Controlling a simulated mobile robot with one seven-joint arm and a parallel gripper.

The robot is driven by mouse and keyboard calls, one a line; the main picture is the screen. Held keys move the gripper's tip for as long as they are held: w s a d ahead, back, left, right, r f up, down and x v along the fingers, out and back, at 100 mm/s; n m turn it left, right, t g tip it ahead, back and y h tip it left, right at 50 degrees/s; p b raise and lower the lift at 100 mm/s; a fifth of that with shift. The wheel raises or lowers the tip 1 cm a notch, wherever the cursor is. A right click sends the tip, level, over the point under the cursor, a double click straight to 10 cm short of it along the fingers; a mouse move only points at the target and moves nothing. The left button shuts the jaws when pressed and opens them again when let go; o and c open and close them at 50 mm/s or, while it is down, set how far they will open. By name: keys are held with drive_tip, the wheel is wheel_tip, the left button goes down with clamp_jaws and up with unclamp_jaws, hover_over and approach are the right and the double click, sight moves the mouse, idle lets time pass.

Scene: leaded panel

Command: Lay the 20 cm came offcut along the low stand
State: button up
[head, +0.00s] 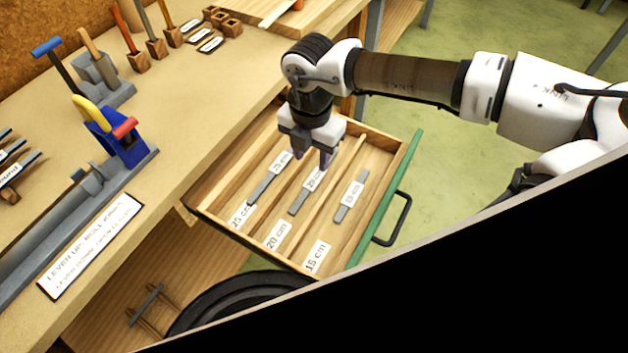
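The 20 cm came offcut (297,207) is a grey strip with a white tag, lying in the middle compartment of the open drawer, behind the "20 cm" label (278,236). My gripper (311,163) points down over the drawer, above the far end of this strip. Its two fingers are apart with nothing seen between them. They partly overlap the tag in the picture, and I cannot tell their height above it. A small low wooden stand (134,319) is at the lower left, below the bench top, with a dark grey bar across it.
The drawer's left compartment holds another strip (262,189), its right one a shorter strip (343,208). Thin wooden dividers separate them. The green drawer front (379,208) has a dark handle. The bench (190,110) carries a blue lever tool (118,137) and upright hand tools.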

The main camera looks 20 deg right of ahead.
wheel_tip(320, 180, down, 8)
drive_tip(key=shift+w+f+b, duration=0.1)
drive_tip(key=shift+f+b, duration=0.05)
drive_tip(key=shift+b, duration=0.9)
clamp_jaws()
